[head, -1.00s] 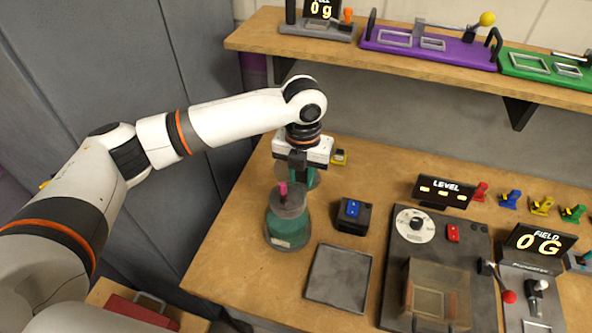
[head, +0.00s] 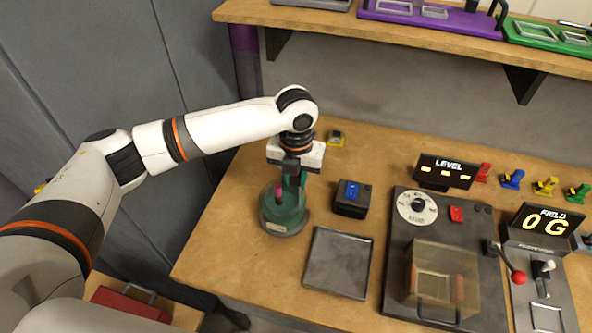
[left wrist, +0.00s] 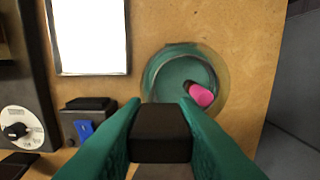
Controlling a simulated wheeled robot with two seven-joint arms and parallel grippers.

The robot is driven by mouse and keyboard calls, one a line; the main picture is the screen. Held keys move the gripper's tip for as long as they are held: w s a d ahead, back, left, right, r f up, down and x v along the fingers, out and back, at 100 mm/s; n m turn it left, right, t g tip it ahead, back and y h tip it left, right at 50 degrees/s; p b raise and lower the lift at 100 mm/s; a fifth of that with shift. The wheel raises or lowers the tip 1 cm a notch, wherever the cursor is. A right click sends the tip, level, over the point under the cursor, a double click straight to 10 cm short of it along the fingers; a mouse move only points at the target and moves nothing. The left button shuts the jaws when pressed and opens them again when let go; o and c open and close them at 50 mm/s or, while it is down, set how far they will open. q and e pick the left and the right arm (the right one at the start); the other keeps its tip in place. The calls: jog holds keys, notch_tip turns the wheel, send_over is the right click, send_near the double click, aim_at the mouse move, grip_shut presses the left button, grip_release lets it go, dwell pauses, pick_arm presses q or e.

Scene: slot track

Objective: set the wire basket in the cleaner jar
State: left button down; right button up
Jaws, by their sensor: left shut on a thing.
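The cleaner jar (head: 284,228) is a round teal vessel on the wooden bench. It also shows from above in the left wrist view (left wrist: 222,75). My left gripper (head: 292,180) is over the back of the jar, pointing down. In the left wrist view its teal fingers (left wrist: 160,135) are shut on a dark block, apparently the handle of the wire basket. A pink piece (left wrist: 202,95) on a dark stem, apparently part of the basket (head: 278,192), shows within the jar's mouth. The basket's body is hidden in the jar. My right gripper is out of view.
A flat grey tray (head: 338,262) lies right of the jar. A black box with a blue switch (head: 351,193) stands behind the tray. A machine with a clear cover (head: 440,280) is farther right. A shelf (head: 420,47) runs overhead at the back.

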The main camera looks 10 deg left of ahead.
pick_arm(q)
jog(key=shift+f+b, duration=0.4)
jog(key=shift+f, duration=1.6)
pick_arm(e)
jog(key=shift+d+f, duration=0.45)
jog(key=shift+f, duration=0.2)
pick_arm(q)
jog(key=shift+f, duration=0.15)
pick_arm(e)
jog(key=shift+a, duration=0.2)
pick_arm(q)
jog(key=c, duration=1.1)
grip_release()
